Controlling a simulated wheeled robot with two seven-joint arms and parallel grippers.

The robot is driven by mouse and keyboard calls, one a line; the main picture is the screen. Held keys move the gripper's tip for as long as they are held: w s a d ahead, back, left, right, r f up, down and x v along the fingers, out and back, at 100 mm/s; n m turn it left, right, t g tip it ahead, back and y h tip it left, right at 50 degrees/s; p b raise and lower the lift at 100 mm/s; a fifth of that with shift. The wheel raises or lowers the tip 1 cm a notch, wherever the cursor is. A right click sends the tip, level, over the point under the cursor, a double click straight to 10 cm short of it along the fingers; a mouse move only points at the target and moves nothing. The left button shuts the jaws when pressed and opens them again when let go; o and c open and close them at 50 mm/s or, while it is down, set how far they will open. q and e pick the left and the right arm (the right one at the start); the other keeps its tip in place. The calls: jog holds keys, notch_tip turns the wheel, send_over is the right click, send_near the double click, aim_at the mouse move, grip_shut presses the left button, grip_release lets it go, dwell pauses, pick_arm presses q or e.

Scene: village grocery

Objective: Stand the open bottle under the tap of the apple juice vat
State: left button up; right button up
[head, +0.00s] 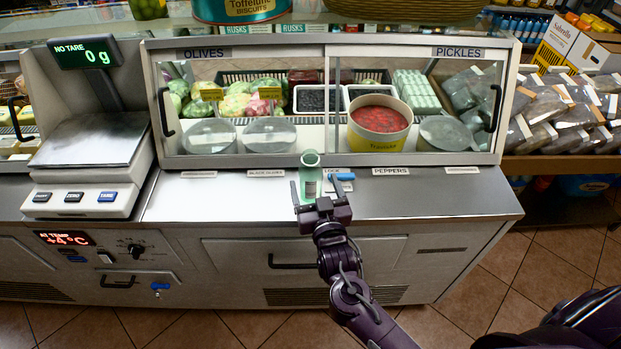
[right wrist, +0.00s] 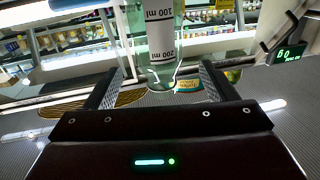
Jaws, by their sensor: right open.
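An open, pale green, clear bottle (head: 310,178) stands upright on the steel counter in front of the glass display case in the head view. In the right wrist view the bottle (right wrist: 162,45) shows a white label marked 100 ml and 200 ml. My right gripper (head: 317,190) is open at the near side of the bottle, its fingers spread to either side. Whether the fingers touch the bottle I cannot tell, but there are gaps beside it in the wrist view. No apple juice vat or tap can be made out. My left gripper is not in view.
A blue object (head: 341,177) lies on the counter just right of the bottle. The display case (head: 240,161) closes off the back. A scale (head: 90,150) stands at the left. The counter (head: 430,203) is free to the right; packets (head: 560,115) fill a shelf beyond.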

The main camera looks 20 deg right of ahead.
aim_at(313, 180)
jog(key=w, duration=0.1)
jog(key=w+p, duration=0.1)
jog(key=w, duration=0.3)
jog(key=shift+w+d+f+p, duration=0.2)
jog(key=shift+d+p, duration=0.1)
jog(key=shift+p, duration=0.05)
jog(key=shift+w+f, duration=0.1)
jog(key=shift+w, duration=0.15)
jog(key=c, duration=1.1)
jog(key=shift+c, duration=0.9)
